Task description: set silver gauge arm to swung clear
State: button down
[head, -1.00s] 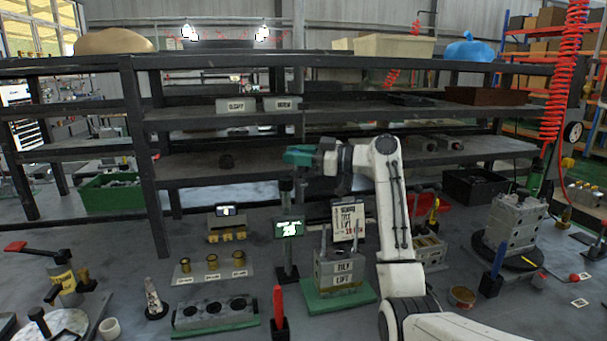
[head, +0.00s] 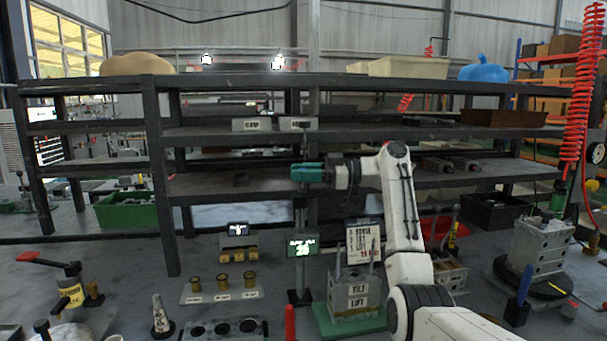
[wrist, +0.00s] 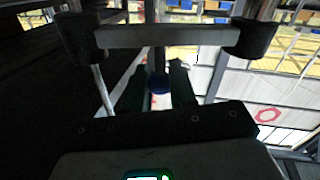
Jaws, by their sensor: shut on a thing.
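My gripper (head: 307,173), with teal fingers, is at the top of the dark post that carries a small green-lit display (head: 303,245). It also shows in the wrist view (wrist: 157,78) as two dark fingers close together, with a dark blue round thing (wrist: 158,84) visible between them. A silver bar, which looks like the silver gauge arm (wrist: 165,36), runs across the wrist view between two dark round ends, just beyond the fingers. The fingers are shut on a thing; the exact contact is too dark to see. In the head view the gauge arm cannot be made out behind my gripper.
A dark shelf rack (head: 225,135) stands behind my gripper. Below are a grey block labelled LIFT (head: 355,300) on a green base, a tray of brass cups (head: 222,290) and a sign (head: 362,243). A red coiled hose (head: 573,110) hangs at the right.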

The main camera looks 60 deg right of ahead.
jog(key=c, duration=1)
grip_release()
jog(key=shift+w+f, duration=0.1)
jog(key=shift+w, duration=0.05)
jog(key=shift+o, duration=0.2)
jog(key=v, duration=1)
jog(key=shift+s+d, duration=0.2)
jog(key=shift+s, duration=0.15)
